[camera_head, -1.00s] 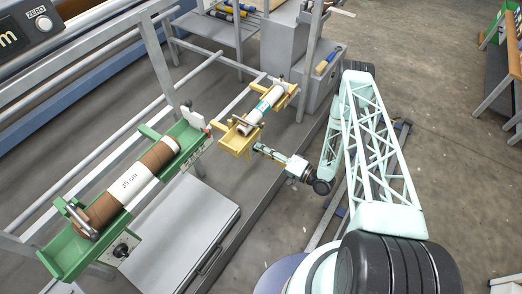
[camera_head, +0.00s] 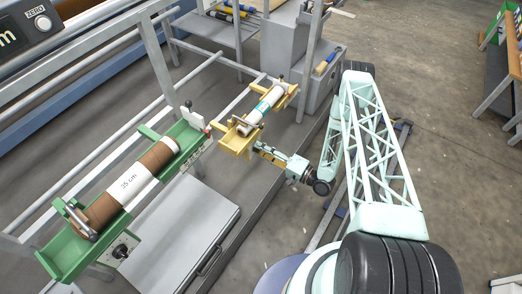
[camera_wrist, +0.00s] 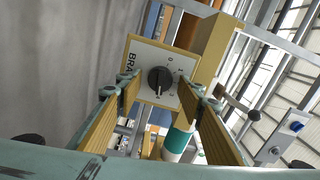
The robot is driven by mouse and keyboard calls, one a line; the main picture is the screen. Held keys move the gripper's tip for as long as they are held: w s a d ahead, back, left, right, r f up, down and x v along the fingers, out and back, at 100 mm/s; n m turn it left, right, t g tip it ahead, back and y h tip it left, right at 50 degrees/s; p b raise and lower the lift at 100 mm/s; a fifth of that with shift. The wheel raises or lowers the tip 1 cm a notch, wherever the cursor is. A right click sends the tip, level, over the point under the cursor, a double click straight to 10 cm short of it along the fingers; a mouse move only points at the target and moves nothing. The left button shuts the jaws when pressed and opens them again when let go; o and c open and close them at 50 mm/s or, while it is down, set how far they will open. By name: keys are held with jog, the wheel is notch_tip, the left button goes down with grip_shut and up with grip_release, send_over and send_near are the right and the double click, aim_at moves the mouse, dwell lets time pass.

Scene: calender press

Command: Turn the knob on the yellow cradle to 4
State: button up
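The yellow cradle (camera_head: 236,142) holds a white roll with a teal band (camera_head: 262,106) in the head view. My gripper (camera_head: 259,147) is close to the cradle's near end. In the wrist view, the cradle (camera_wrist: 217,46) carries a pale plate (camera_wrist: 148,58) with the letters "BRA" and small digits around a black round knob (camera_wrist: 160,79). A white mark on the knob points toward the bottom of the picture; I cannot tell which digit it meets. My gripper (camera_wrist: 164,92) is open, its yellow-padded fingers on either side of the knob. Contact cannot be told.
A green cradle (camera_head: 66,257) with a brown roll labelled 35 cm stands to the left, with its own knob (camera_head: 121,251). Grey frame rails (camera_head: 205,66) run behind. A grey cabinet (camera_head: 184,232) is below. The floor at right is open.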

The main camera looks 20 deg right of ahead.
jog(key=shift+s+d, duration=0.1)
jog(key=shift+s, duration=0.05)
dwell(0.3)
jog(key=v, duration=1.1)
jog(key=shift+s+d, duration=0.2)
dwell(0.4)
dwell(0.8)
